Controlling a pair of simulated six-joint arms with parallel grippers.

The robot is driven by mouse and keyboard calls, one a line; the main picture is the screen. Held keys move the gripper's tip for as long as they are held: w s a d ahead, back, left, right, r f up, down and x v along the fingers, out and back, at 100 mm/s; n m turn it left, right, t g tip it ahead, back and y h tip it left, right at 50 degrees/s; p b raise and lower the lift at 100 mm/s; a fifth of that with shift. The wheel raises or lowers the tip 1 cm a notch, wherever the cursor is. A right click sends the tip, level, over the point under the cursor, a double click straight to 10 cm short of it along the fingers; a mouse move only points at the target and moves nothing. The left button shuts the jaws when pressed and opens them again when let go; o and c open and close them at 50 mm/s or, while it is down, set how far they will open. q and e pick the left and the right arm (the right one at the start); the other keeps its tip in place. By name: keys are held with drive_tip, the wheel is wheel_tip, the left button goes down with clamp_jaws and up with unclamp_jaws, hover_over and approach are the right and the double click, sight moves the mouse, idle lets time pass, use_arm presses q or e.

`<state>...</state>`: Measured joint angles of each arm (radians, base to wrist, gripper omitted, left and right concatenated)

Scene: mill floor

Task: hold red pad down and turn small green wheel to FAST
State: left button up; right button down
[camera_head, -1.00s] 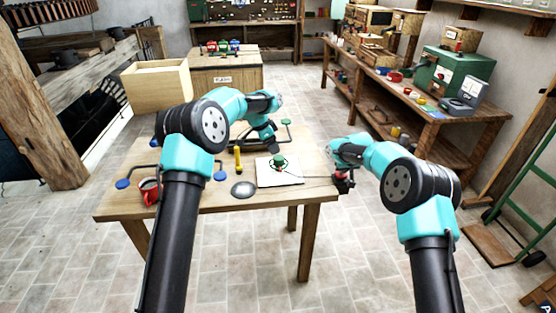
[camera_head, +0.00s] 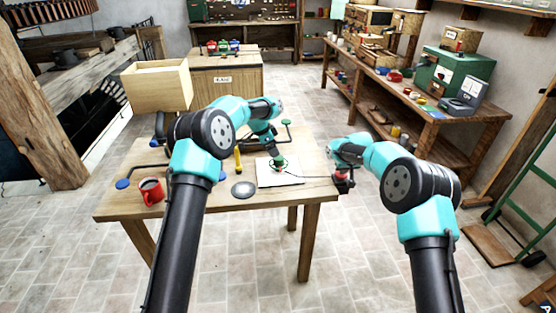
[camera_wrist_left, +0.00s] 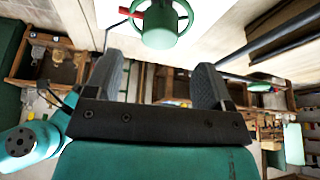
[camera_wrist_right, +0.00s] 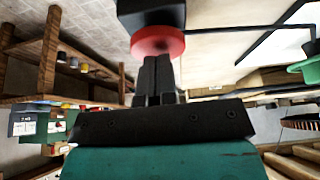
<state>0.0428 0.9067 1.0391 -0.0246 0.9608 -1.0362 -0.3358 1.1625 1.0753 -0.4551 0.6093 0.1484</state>
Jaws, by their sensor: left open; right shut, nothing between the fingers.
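The small green wheel (camera_head: 279,162) stands on a white plate (camera_head: 290,178) on the wooden table. In the left wrist view the wheel (camera_wrist_left: 160,25) has spokes, and a red piece shows beside it. My left gripper (camera_head: 271,149) is open just behind the wheel; its fingers point towards it with nothing between them. The red pad (camera_wrist_right: 157,42) sits on a black block at the table's right edge. My right gripper (camera_wrist_right: 157,62) is shut and empty, with its tips at the pad, seemingly touching it. Whether the pad is pressed down is unclear. No FAST mark is legible.
A red mug (camera_head: 151,190), a grey disc (camera_head: 244,189) and a yellow-handled tool (camera_head: 238,160) are on the table. A wooden box (camera_head: 157,85) stands at the back left.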

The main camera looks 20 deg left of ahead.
sight(278, 158)
use_arm(q)
drive_tip(key=x, duration=0.7)
drive_tip(key=shift+w+f, duration=0.1)
drive_tip(key=shift+f, duration=0.05)
drive_tip(key=shift+d, duration=0.1)
drive_tip(key=c, duration=0.9)
